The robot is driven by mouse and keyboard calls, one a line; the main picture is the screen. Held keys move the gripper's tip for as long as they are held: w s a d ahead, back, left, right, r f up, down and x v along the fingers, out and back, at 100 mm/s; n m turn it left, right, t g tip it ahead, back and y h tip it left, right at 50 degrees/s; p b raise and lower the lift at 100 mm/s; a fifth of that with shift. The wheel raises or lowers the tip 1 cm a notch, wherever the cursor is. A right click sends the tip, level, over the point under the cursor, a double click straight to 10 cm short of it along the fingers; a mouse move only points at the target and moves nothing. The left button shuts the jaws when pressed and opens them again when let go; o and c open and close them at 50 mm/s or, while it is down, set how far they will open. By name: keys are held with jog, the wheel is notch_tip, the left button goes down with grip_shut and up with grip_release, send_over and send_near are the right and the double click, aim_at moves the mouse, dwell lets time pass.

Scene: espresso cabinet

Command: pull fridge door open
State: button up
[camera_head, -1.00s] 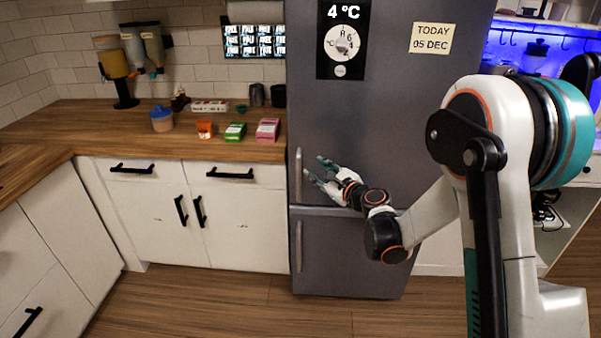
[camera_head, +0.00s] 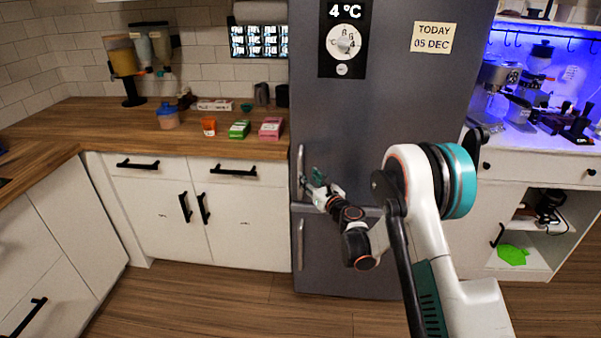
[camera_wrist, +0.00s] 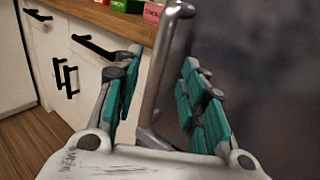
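The grey fridge (camera_head: 400,110) stands upright in the middle, with its upper door and lower door both shut. The upper door's vertical metal handle (camera_head: 300,165) is on the left edge; it also shows in the wrist view (camera_wrist: 160,75). My gripper (camera_head: 310,180) is at the lower part of this handle. In the wrist view my gripper (camera_wrist: 160,88) is open, with the handle standing between its teal-padded fingers. A gap shows between each finger and the handle. The lower door has its own handle (camera_head: 300,245) below.
White cabinets (camera_head: 205,210) with black handles stand left of the fridge under a wooden counter (camera_head: 190,143). Small boxes, a cup and dispensers are on the counter. Right of the fridge is an open cabinet holding a green item (camera_head: 513,255). The floor in front is clear.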

aim_at(302, 170)
jog(key=b+x, duration=0.1)
jog(key=x, duration=0.6)
jog(key=shift+b, duration=0.35)
jog(key=shift+c, duration=0.6)
grip_shut()
